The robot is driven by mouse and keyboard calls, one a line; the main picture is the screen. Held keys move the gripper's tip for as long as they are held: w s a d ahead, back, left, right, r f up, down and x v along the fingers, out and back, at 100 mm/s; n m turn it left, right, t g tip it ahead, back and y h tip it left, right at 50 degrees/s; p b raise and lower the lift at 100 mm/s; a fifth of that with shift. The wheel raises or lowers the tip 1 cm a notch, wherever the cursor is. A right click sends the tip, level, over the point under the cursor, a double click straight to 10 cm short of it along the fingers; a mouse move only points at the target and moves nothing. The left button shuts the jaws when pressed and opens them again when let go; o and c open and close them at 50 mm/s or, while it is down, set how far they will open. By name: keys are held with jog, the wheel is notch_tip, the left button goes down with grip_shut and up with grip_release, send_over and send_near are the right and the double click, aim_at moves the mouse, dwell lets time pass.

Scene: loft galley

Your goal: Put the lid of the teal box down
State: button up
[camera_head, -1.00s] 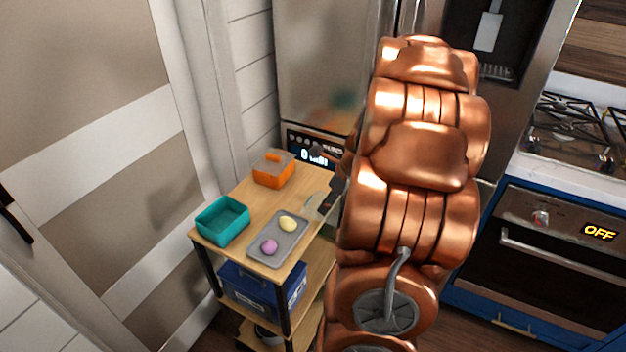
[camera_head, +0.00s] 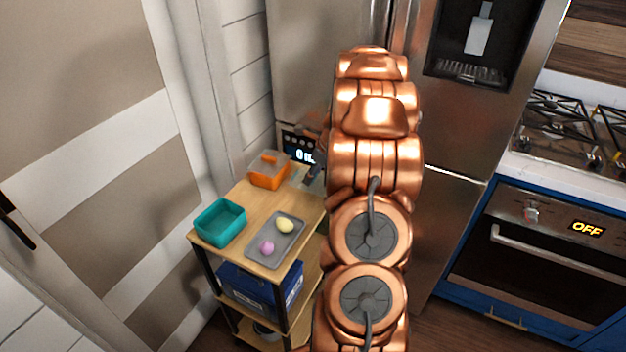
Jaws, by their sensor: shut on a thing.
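The teal box (camera_head: 220,222) stands open and empty at the left front of the small wooden cart top. My gripper (camera_head: 314,171) shows only in part, at the cart's back right edge. My copper arm hides most of it. It is shut on the teal box's lid, which is pale and see-through. The lid is hard to make out beside the fingers, and I cannot tell whether it touches the cart top.
A grey tray (camera_head: 262,258) holds a yellow thing (camera_head: 285,226) and a pink thing (camera_head: 267,247). Bare wood (camera_head: 256,205) lies between them. A blue bin (camera_head: 248,287) sits below. The steel fridge (camera_head: 455,130) is behind my arm.

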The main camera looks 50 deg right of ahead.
aim_at(313, 182)
jog(key=shift+w+d+f+p, duration=0.15)
jog(key=shift+f+p, duration=0.35)
jog(key=shift+f, duration=1.25)
jog(key=shift+f, duration=0.15)
jog(key=o, duration=1)
